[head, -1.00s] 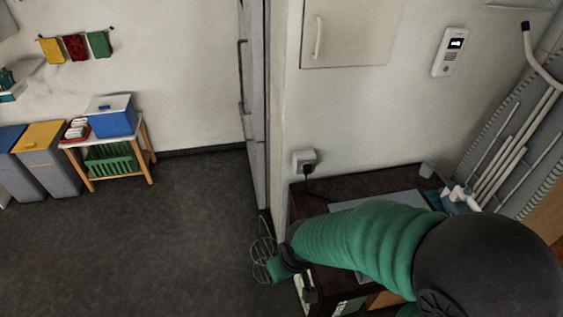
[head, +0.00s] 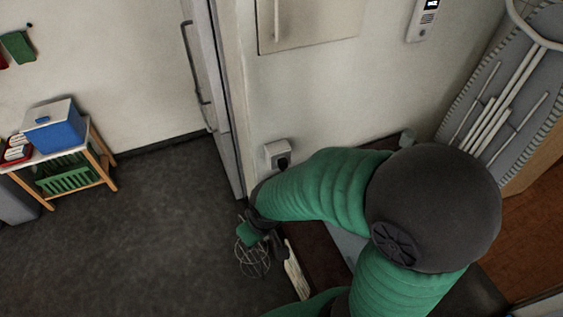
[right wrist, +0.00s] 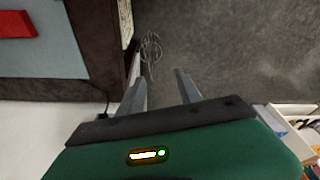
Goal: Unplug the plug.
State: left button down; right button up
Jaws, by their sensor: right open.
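The dark plug (head: 283,161) sits in a white wall socket (head: 274,149) above the dark table. Its cord is mostly hidden behind my right arm in the head view. My right gripper (head: 252,226) is below and left of the socket, apart from the plug, beside the table's left edge. In the right wrist view its two grey fingers (right wrist: 161,88) are spread and empty, with floor visible between them. A short piece of black cord (right wrist: 103,111) shows left of the fingers. My left gripper is not in view.
A dark table (head: 318,262) with a grey mat (right wrist: 62,38) stands against the wall. A wire object (head: 251,258) shows near the gripper; it also shows beyond the fingers (right wrist: 151,49). An ironing board (head: 500,90) leans at the right.

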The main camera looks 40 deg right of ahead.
jog(key=o, duration=0.3)
jog(key=w+d+f+m+t+b, duration=0.1)
jog(key=w+d+f+t+b, duration=0.1)
jog(key=w+d+f+b, duration=0.3)
notch_tip(320, 180, down, 3)
jog(key=shift+w+d+r+t+h+b, duration=0.1)
jog(key=shift+w+d+t+h+b, duration=0.25)
jog(key=shift+w+b, duration=0.6)
jog(key=m+t+h+b, duration=0.2)
jog(key=t+h+b, duration=0.3)
jog(key=t+b, duration=1.15)
send_near(284, 167)
jog(key=r+g+b, duration=0.4)
jog(key=shift+a+r+g, duration=0.2)
jog(key=shift+a+g, duration=0.1)
jog(key=shift+g, duration=0.1)
jog(key=shift+m, duration=0.3)
jog(key=x, duration=0.9)
jog(key=shift+d+f, duration=0.1)
jog(key=shift+f, duration=0.05)
jog(key=shift+b, duration=0.35)
